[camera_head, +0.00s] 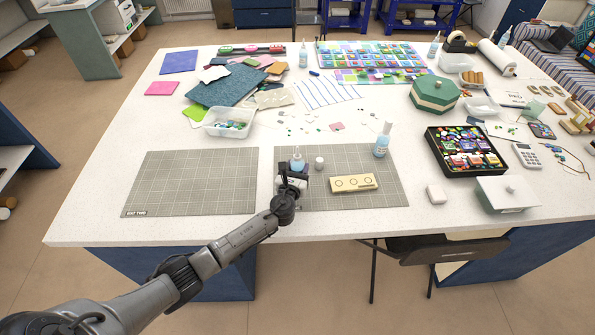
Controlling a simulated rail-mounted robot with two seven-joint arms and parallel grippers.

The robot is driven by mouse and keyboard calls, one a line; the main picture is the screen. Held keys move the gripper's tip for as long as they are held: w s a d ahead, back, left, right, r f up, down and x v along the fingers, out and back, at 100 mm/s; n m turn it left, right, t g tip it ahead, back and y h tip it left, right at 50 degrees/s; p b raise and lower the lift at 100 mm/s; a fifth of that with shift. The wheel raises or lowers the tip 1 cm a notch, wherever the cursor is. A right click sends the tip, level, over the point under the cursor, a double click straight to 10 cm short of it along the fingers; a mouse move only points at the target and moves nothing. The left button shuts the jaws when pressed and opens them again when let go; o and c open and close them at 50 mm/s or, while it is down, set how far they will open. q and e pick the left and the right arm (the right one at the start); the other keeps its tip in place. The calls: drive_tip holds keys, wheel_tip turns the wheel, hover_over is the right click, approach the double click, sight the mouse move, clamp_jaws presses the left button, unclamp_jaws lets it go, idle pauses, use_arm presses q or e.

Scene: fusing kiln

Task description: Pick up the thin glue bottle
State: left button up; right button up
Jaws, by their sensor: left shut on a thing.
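My left arm reaches in from the lower left, and its gripper (292,176) is low over the right cutting mat. It is shut on a small bottle with bluish contents (297,162), which stands upright at the mat's left part. The gripper hides the bottle's lower part, so I cannot tell whether it touches the mat. A similar, taller-looking bottle with light blue contents (382,142) stands at the right mat's back right. My right gripper is not in view.
Right of the held bottle are a small white jar (319,163) and a cream block with round marks (354,183). A black tray of coloured pieces (433,160) lies further right. The left grey mat (190,182) is bare. A clear tub (228,122) stands behind.

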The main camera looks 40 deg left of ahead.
use_arm(q)
drive_tip(key=d+r+p, duration=0.2)
drive_tip(key=d+r, duration=0.6)
drive_tip(key=d, duration=0.3)
drive_tip(key=shift+d+r, duration=0.2)
drive_tip(key=shift+d, duration=0.1)
drive_tip(key=shift+w, duration=0.1)
drive_tip(key=o, duration=0.5)
